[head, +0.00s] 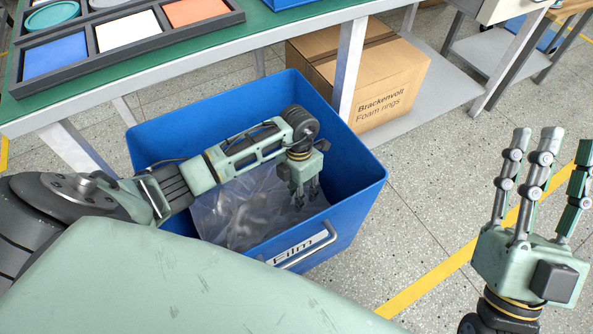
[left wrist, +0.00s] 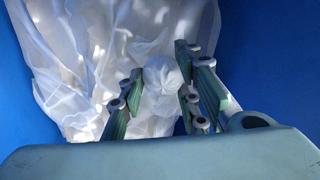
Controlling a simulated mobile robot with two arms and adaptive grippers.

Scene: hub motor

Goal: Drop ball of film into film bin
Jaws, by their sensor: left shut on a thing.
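The film bin (head: 345,215) is a blue open-topped box with a "Film" label and a front handle. Crumpled clear film (head: 240,213) lies inside it; in the left wrist view this film (left wrist: 75,60) looks white and fills the upper left. My left gripper (head: 304,200) points down inside the bin's opening, above the film. In the left wrist view my left gripper (left wrist: 158,98) is shut on a small white ball of film (left wrist: 163,74). In the head view the ball is hard to make out. My right gripper (head: 543,140) points up at the right, its fingers spread and empty.
A green-topped table (head: 265,35) with a tray of coloured pads (head: 125,32) stands behind the bin. A cardboard box (head: 375,75) marked "Foam rings" sits on the shelf beneath. A yellow floor line (head: 440,272) crosses the open speckled floor at right.

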